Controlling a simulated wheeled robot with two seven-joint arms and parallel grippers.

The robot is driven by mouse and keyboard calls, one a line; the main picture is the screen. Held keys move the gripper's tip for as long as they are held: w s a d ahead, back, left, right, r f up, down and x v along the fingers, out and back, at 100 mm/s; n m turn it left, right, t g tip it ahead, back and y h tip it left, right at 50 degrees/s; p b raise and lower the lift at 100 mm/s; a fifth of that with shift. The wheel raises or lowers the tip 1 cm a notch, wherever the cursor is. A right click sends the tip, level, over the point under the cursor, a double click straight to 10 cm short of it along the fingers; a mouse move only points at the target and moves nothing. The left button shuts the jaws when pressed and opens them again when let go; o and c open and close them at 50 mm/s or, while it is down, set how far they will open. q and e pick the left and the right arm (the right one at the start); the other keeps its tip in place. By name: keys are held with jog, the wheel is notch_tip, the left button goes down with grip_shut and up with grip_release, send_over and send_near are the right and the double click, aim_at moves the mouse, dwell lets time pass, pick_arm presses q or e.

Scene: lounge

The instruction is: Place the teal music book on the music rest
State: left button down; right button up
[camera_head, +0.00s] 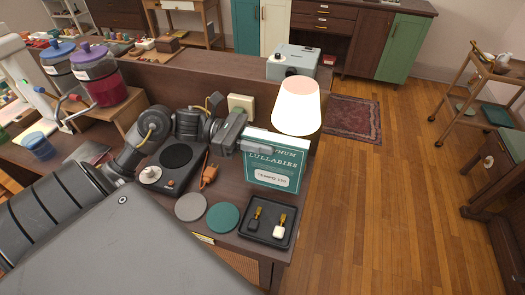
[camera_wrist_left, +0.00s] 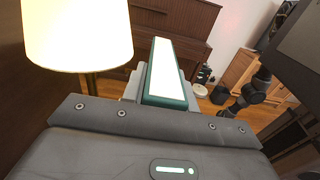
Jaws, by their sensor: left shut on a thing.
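The teal music book (camera_head: 272,178) is upright, its cover with white lettering facing the head camera. My left gripper (camera_head: 258,146) is shut on its upper left part. I cannot tell whether the book's lower edge touches the table. I cannot make out a music rest for certain. A dark brown wooden piece like an upright piano (camera_wrist_left: 190,20) stands beyond the book. My right gripper is not in view.
A lit lamp (camera_head: 297,106) stands close behind the book. A black tray (camera_head: 244,233) with two small tags, a teal disc (camera_head: 222,217), a grey disc (camera_head: 190,207) and a black device (camera_head: 168,172) lie nearby. Open wooden floor (camera_head: 380,200) is to the right.

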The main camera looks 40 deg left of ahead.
pick_arm(q)
jog(key=shift+a+f, duration=0.15)
jog(key=shift+f, duration=1.6)
jog(key=shift+f, duration=0.1)
jog(key=c, duration=1.1)
grip_release()
